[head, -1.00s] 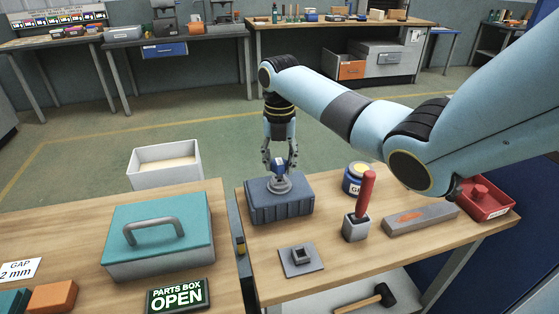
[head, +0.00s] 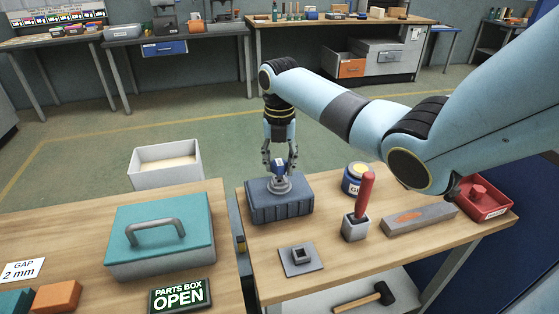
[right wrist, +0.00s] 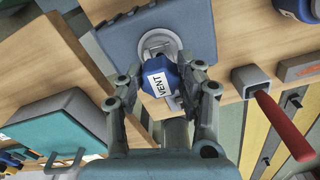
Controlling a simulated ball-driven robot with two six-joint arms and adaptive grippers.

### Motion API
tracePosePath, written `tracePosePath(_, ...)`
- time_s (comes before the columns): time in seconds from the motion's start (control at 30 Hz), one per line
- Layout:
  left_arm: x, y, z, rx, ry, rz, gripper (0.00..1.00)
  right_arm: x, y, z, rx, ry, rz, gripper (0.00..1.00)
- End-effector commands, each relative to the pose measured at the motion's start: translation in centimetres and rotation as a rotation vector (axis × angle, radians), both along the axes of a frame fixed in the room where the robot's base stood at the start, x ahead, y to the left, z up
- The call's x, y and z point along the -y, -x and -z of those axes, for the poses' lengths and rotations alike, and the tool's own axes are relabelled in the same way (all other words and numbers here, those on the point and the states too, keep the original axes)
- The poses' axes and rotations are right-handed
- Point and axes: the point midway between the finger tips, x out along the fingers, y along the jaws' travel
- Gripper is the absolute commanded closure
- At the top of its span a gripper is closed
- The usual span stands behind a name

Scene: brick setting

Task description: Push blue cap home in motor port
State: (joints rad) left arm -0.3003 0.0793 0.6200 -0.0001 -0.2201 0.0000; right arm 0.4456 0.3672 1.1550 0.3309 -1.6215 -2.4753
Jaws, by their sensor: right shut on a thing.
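The blue motor block (head: 278,205) stands on the right-hand bench, with a round grey metal port (head: 279,185) on its top. My right gripper (head: 279,172) points straight down over the port. It is shut on the blue cap (head: 278,166), which bears a white VENT label in the right wrist view (right wrist: 159,80). The cap sits at the port, and the silver ring (right wrist: 158,44) shows just beyond it. Whether the cap is inside the port or just above it is hidden by the fingers. My left gripper is out of view.
A red-handled tool in a grey holder (head: 355,226), a blue tin (head: 356,179), a whetstone-like bar (head: 419,218) and a red tray (head: 486,202) stand right of the block. A small grey fixture (head: 300,259) lies in front. A teal-lidded box (head: 160,236) stands on the left bench.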

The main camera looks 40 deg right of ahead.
Motion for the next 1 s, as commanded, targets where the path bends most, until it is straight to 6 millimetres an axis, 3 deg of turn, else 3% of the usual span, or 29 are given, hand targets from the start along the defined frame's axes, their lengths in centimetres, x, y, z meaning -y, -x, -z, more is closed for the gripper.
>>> tracePosePath(0.37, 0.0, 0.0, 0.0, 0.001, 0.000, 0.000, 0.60, 0.0, 0.0, 0.1, 0.000, 0.000, 0.000, 0.96)
tracePosePath(1.0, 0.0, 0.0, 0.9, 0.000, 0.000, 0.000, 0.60, 0.0, 0.0, 1.9, 0.000, 0.000, 0.000, 0.96)
